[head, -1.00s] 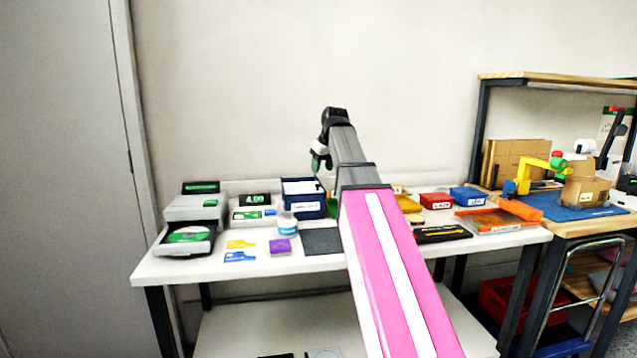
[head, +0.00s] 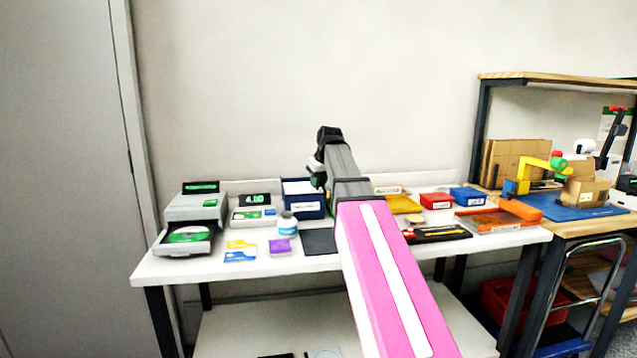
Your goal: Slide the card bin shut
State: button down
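The card bin (head: 307,207) is a dark blue box with a white label, standing at the back of the white table. White contents show at its top, so its top looks open. My gripper (head: 318,178) is at the bin's upper right corner, just above or behind it. My arm hides part of the gripper, and its fingers are too small and covered to tell whether they are open or shut. I cannot tell whether it touches the bin.
A grey device with an open disc tray (head: 188,237) stands at the left. A scale (head: 254,214), a white jar (head: 287,225), cards (head: 241,250) and a purple block (head: 280,246) are near the bin. Red (head: 436,201) and blue (head: 467,196) boxes stand right.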

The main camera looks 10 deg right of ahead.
jog(key=shift+s, duration=0.85)
jog(key=c, duration=1)
grip_release()
jog(key=v, duration=1.1)
jog(key=shift+a+f, duration=0.1)
